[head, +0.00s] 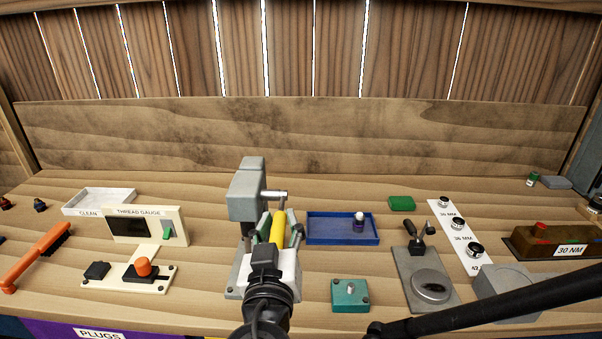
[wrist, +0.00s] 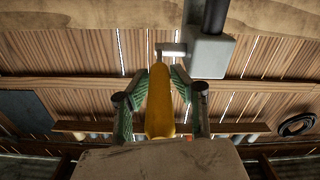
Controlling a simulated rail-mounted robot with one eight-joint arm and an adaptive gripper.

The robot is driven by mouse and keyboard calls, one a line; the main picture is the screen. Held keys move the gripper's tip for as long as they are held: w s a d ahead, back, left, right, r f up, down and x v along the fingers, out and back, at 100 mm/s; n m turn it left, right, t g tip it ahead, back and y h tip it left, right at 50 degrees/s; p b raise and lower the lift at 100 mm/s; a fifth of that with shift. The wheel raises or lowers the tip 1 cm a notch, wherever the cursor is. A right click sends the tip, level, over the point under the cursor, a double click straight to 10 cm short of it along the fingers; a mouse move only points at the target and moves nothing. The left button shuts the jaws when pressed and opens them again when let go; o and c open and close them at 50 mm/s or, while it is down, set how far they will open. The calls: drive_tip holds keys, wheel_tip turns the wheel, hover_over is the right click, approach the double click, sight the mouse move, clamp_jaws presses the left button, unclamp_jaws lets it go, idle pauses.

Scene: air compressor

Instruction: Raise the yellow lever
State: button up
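The yellow lever (head: 277,228) stands up in front of the grey press-like device (head: 247,190) in the middle of the bench. It also shows in the wrist view (wrist: 159,105), running up the picture between my fingers. My gripper (head: 281,230) has its green-padded fingers on either side of the lever, and they also show in the wrist view (wrist: 160,85). The fingers look spread, with some room beside the lever. Contact with it is hard to tell. The lever's lower end is hidden by my wrist.
A blue tray (head: 318,240) with a small bottle lies right of the lever. The thread gauge (head: 157,227) stands to the left. A green block (head: 350,295) and a grey plate (head: 412,270) are at the front right. The bench behind is mostly clear.

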clamp_jaws()
drive_tip(key=shift+r, duration=0.15)
